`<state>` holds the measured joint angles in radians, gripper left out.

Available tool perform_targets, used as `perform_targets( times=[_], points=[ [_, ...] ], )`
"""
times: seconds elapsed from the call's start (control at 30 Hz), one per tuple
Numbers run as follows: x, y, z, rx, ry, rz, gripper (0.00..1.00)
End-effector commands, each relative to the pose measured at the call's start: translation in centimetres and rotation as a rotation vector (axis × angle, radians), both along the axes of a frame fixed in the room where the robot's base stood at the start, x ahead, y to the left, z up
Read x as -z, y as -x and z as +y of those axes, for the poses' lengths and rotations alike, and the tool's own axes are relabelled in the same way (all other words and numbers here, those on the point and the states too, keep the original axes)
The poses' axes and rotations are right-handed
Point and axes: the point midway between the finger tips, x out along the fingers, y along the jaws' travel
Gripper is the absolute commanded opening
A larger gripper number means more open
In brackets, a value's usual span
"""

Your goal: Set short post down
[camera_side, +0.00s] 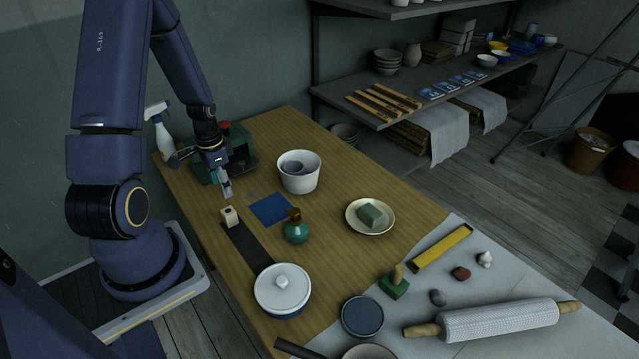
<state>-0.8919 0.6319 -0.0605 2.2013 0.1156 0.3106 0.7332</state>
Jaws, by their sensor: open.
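A small cream block (229,216), which looks like the short post, stands upright at the far end of a dark strip (250,248) on the wooden table. A dark spot shows on its top or upper side. My gripper (227,196) is just above and behind the block, pointing down, with its fingers open. A small gap seems to show between the fingertips and the block. Whether anything lies between the fingers is too small to tell.
A blue square (270,208) lies right of the block. A green machine (236,152) and a spray bottle (160,135) are behind my gripper. A plate (357,222) holds a green block.

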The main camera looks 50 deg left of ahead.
Motion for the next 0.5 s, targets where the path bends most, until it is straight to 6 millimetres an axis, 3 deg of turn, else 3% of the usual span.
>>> perform_targets(
  times=[0.17,0.27,0.37,0.5],
  points=[
    [-2.1,-0.2,-0.1,0.002,-0.006,-0.003,0.62],
    [-4.6,-1.5,-1.1,0.008,-0.033,-0.021,0.62],
    [-9.3,-3.6,-3.5,0.013,-0.080,-0.065,0.62],
    [-17.0,-5.3,-9.7,0.013,-0.131,-0.174,0.62]
  ],
)
